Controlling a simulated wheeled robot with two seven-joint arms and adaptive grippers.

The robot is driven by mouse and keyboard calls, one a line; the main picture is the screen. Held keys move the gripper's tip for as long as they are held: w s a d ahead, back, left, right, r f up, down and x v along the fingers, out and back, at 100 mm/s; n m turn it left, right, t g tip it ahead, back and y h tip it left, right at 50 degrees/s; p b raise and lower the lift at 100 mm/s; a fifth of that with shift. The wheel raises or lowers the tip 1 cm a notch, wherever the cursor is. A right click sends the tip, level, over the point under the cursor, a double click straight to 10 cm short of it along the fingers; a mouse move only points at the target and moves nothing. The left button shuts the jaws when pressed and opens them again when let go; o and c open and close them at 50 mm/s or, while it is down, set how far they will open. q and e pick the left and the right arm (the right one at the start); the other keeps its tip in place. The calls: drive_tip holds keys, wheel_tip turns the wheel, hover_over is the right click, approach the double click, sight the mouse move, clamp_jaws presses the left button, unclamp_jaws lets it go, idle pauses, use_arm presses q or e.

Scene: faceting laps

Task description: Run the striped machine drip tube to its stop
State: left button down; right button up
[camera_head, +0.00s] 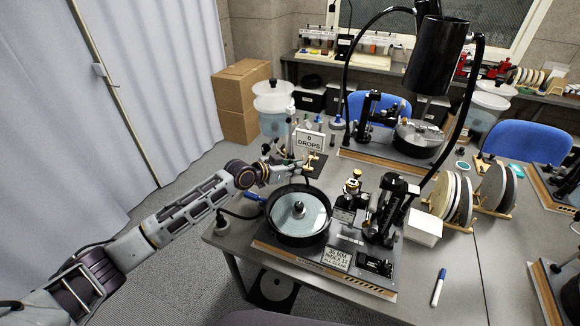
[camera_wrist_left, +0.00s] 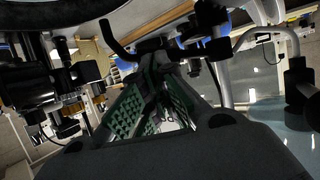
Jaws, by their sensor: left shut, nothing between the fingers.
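The striped machine (camera_head: 330,274), with a hazard stripe along its front edge, stands on the near left of the table. Its round black pan holds a pale lap disc (camera_head: 285,216) with a dark centre knob. My left gripper (camera_head: 287,169) is shut and empty above the back rim of the pan. A thin dark drip tube (camera_head: 308,180) appears to curve down right beside the fingertips; contact cannot be told. In the left wrist view my gripper (camera_wrist_left: 155,82) shows green finger pads, and a dark curved tube (camera_wrist_left: 115,42) lies just beyond them. My right gripper is out of view.
A "DROPS" sign (camera_head: 309,142) with small bottles stands behind my gripper. A black lamp (camera_head: 437,55) arches over the table. Upright discs (camera_head: 453,197), a white box (camera_head: 424,227) and a blue marker (camera_head: 438,287) are to the right. A second machine (camera_head: 418,138) stands behind.

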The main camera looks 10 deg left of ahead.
use_arm(q)
drive_tip(key=d, duration=0.1)
drive_tip(key=w+d, duration=0.1)
drive_tip(key=shift+w+d, duration=0.3)
drive_tip(key=shift+w+d+b, duration=0.8)
drive_tip(key=shift+w+b, duration=0.05)
drive_tip(key=shift+w, duration=0.3)
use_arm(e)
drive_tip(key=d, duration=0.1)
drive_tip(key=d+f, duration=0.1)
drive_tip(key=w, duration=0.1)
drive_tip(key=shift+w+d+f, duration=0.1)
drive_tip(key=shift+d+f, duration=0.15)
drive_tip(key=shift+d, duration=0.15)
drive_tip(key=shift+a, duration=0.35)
use_arm(q)
drive_tip(key=shift+s+r, duration=0.1)
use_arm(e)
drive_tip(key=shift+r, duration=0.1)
